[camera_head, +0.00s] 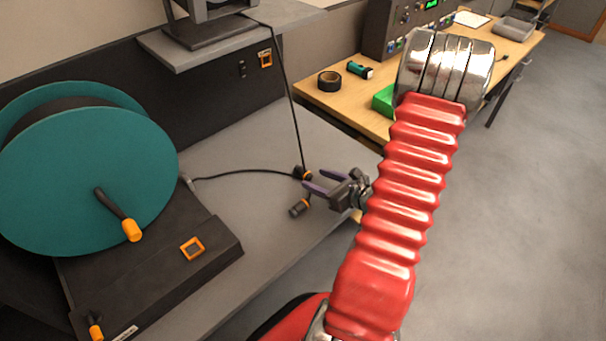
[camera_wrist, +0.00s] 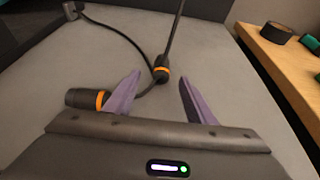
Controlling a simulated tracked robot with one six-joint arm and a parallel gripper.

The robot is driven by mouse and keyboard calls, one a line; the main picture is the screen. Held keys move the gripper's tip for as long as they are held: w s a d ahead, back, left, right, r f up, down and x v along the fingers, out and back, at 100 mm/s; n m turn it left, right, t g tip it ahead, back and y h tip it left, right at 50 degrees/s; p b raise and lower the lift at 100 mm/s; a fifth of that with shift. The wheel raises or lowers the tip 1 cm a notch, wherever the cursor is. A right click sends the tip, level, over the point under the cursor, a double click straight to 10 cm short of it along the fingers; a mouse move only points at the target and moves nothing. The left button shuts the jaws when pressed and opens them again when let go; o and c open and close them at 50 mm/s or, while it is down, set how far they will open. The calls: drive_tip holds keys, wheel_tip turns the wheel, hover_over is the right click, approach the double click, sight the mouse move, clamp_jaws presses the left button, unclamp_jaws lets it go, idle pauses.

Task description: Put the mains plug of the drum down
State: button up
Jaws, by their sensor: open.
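The teal cable drum (camera_head: 85,175) stands at the left on a dark base. Its black cable (camera_head: 240,172) runs right across the grey bench to a dark connector with an orange band (camera_head: 302,173), also in the wrist view (camera_wrist: 160,74). A second dark, orange-banded connector (camera_head: 299,209) lies closer to the front, left of my fingers in the wrist view (camera_wrist: 86,98). A cable from above also reaches this spot; I cannot tell which connector ends which cable. My gripper (camera_head: 306,181) is open and empty, its purple fingers pointing at the far connector, which shows between the tips (camera_wrist: 160,79).
An orange-framed socket (camera_head: 265,59) is on the dark back panel, and another orange-framed square (camera_head: 192,248) is on the drum's base. A wooden table (camera_head: 335,107) with black tape (camera_head: 329,81) and a green box (camera_head: 383,100) stands at the right. The bench beyond the connectors is clear.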

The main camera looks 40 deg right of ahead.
sight(310, 176)
drive_tip(key=shift+w, duration=0.25)
drive_tip(key=shift+f, duration=0.1)
drive_tip(key=shift+x, duration=2.6)
drive_tip(key=shift+d, duration=0.1)
drive_tip(key=c, duration=1.3)
drive_tip(key=shift+o, duration=0.2)
drive_tip(key=shift+r, duration=5.05)
